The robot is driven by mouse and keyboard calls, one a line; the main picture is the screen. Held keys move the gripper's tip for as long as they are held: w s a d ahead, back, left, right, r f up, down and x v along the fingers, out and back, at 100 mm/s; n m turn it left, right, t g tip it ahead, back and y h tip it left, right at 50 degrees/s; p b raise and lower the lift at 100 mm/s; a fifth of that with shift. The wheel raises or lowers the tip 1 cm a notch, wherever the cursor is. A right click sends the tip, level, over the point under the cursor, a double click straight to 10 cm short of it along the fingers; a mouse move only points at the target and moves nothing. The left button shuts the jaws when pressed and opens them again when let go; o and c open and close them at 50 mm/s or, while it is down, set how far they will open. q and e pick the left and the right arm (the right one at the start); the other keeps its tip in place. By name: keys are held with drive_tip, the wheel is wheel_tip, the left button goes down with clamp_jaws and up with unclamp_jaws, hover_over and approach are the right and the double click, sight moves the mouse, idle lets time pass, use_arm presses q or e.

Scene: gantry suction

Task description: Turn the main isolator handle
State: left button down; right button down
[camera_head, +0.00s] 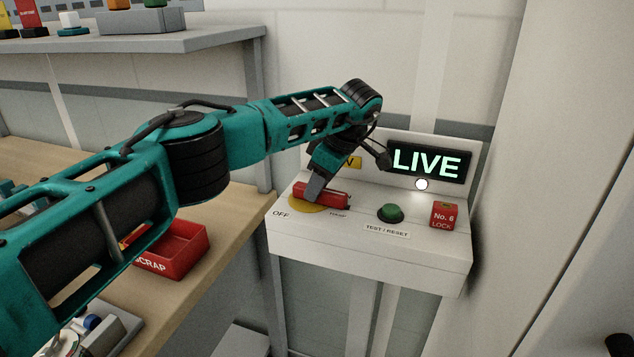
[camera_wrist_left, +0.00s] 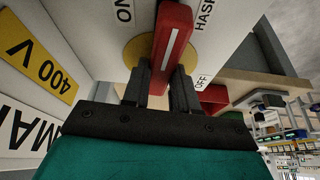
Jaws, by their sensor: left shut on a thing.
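The main isolator handle (camera_head: 325,195) is a red bar with a pale stripe, on a yellow disc (camera_head: 308,207) on top of a white control box (camera_head: 372,262). My left gripper (camera_head: 314,190) reaches down from above and is shut on the handle near one end. In the left wrist view the two dark fingers (camera_wrist_left: 160,85) stand on either side of the red handle (camera_wrist_left: 172,40). There the handle's far end points between the ON and HASP labels, and the OFF label lies to the right. The sign (camera_head: 428,165) reads LIVE in lit letters. My right gripper is not in view.
A green TEST / RESET button (camera_head: 390,212) and a red No. 6 LOCK block (camera_head: 444,215) are on the box's right part. A red SCRAP bin (camera_head: 175,250) sits on the wooden bench at left. A grey shelf (camera_head: 130,47) stands above it.

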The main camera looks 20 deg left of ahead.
sight(332, 191)
use_arm(q)
drive_tip(key=shift+f+n+g, duration=0.25)
drive_tip(key=shift+n+g, duration=0.05)
drive_tip(key=shift+n, duration=0.4)
drive_tip(key=c, duration=0.9)
unclamp_jaws()
drive_tip(key=shift+r, duration=0.15)
drive_tip(key=shift+r, duration=0.1)
drive_tip(key=v, duration=0.7)
drive_tip(key=shift+d+r, duration=0.1)
drive_tip(key=shift+r, duration=0.05)
